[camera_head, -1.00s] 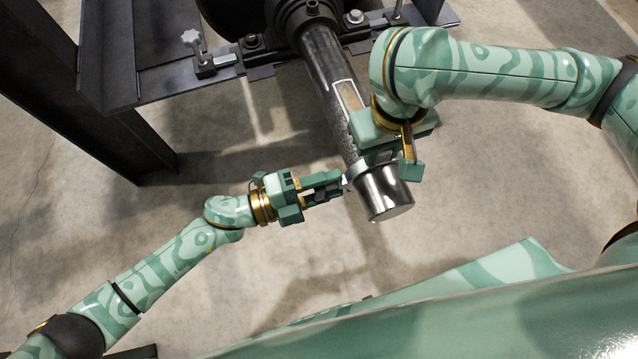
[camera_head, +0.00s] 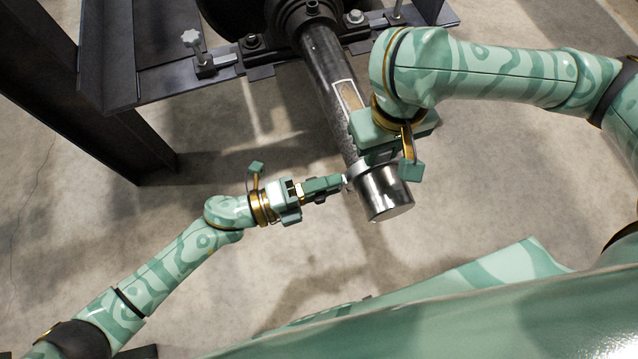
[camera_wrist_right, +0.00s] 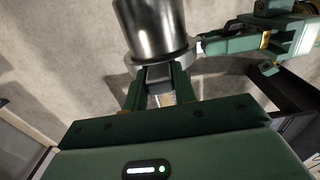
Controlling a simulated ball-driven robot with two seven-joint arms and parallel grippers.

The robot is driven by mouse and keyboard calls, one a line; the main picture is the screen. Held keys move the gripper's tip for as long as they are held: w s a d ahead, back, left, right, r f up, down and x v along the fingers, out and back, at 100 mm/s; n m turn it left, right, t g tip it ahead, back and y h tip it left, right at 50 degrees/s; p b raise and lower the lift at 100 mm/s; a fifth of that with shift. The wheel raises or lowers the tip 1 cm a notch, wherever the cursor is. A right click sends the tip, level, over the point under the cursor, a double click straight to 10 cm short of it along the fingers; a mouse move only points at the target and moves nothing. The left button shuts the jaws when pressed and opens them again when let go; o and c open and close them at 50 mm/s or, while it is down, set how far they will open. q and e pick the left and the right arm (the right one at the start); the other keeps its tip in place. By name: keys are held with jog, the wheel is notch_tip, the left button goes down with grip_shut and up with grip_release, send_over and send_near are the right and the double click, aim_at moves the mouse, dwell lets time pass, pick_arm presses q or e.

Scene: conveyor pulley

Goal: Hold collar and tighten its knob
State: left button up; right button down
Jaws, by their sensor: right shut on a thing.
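The collar (camera_head: 357,171) is a pale metal ring around the dark shaft (camera_head: 325,75), just above its bright metal end (camera_head: 386,195). It also shows in the right wrist view (camera_wrist_right: 192,62). My right gripper (camera_head: 367,160) is shut on the collar, its fingers partly hidden by its own body in the head view. The knob (camera_head: 346,181) is a small pale piece on the collar's left side, mostly hidden. My left gripper (camera_head: 340,184) points right with its fingertips at the knob. Its fingers overlap in view, so its grip is unclear.
The shaft runs up into a dark round housing (camera_head: 300,14). Bare concrete floor (camera_head: 290,265) lies below the shaft and left arm.

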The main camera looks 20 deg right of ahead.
pick_arm(q)
jog(key=o, duration=1.3)
jog(key=shift+o, duration=0.2)
jog(key=a, duration=0.7)
